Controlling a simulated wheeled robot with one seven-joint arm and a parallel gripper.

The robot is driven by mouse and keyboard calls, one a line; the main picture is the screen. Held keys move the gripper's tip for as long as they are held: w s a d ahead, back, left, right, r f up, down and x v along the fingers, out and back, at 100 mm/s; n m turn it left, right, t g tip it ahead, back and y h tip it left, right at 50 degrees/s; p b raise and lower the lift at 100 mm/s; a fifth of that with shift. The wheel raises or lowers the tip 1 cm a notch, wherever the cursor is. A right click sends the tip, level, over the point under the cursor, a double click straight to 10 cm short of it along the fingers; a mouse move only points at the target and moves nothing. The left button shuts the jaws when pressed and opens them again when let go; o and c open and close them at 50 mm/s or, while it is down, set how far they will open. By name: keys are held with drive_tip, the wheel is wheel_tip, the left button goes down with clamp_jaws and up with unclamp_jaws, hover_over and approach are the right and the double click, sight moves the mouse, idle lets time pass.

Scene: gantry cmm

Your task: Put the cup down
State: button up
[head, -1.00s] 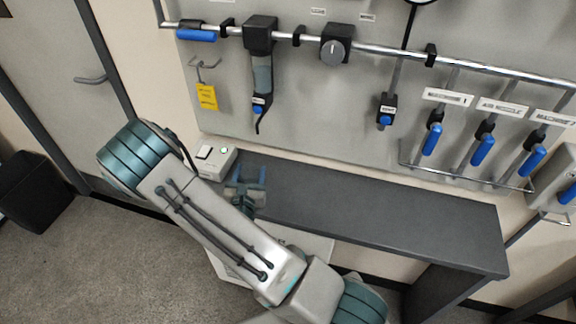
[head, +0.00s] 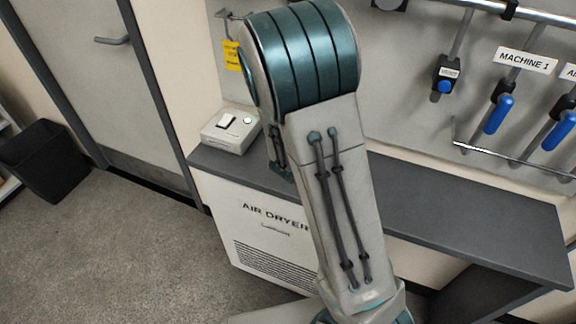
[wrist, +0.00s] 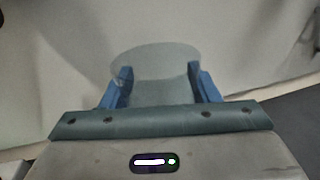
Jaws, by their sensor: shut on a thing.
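In the wrist view my gripper (wrist: 162,88) has its two blue fingers on either side of a pale, translucent cup (wrist: 155,62), shut on it. The cup's round rim faces the camera, and its lower part is hidden behind the gripper body. In the head view my arm covers the gripper and the cup, so neither can be made out there. A dark grey bench top (head: 465,210) runs behind my arm. From these views I cannot tell whether the cup touches any surface.
A white switch box (head: 230,131) with a green light stands on the bench's left end. An air dryer cabinet (head: 262,232) is below. Valves with blue handles (head: 498,114) hang on the wall panel. The bench right of my arm is clear. A black bin (head: 48,160) stands far left.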

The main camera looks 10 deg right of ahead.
drive_tip(key=w+a+f, duration=0.1)
drive_tip(key=a+f, duration=0.1)
drive_tip(key=a, duration=0.1)
drive_tip(key=w+a+f, duration=0.1)
drive_tip(key=a+f, duration=0.1)
drive_tip(key=a, duration=0.1)
drive_tip(key=w+a+f+p, duration=0.1)
drive_tip(key=w+a+f, duration=0.1)
drive_tip(key=a, duration=0.2)
drive_tip(key=shift+a+f, duration=0.1)
drive_tip(key=shift+f, duration=0.2)
drive_tip(key=shift+a+f, duration=0.1)
drive_tip(key=shift+f, duration=2)
drive_tip(key=shift+f, duration=0.15)
drive_tip(key=o, duration=1.1)
drive_tip(key=shift+c, duration=0.2)
